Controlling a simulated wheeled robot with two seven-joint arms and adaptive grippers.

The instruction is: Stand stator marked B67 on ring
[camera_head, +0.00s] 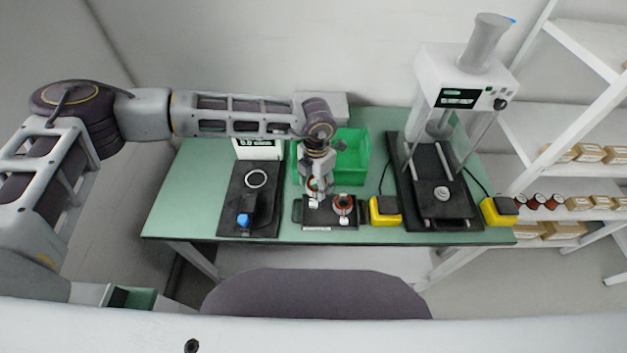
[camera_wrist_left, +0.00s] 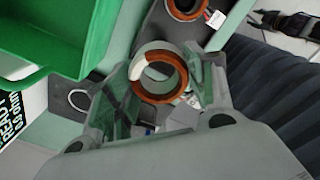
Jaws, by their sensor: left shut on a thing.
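My left gripper (camera_head: 317,186) is over the small dark tray (camera_head: 318,226) on the green table. In the left wrist view, it (camera_wrist_left: 165,98) is shut on a copper-wound stator (camera_wrist_left: 181,76), whose round opening faces the camera. A second stator (camera_head: 343,203) with a white tag sits on the right of the tray; it also shows in the left wrist view (camera_wrist_left: 187,8). I cannot read the marking on either tag. A white ring (camera_head: 256,179) lies on the black fixture plate (camera_head: 262,214) to the left, with a blue knob below it. My right gripper is not in view.
A green bin (camera_head: 352,158) stands behind the tray. A display box (camera_head: 258,148) stands behind the ring. Yellow switch boxes (camera_head: 385,211) and a press (camera_head: 440,192) stand to the right. The table's left part is clear. A dark chair back (camera_head: 315,294) is in front.

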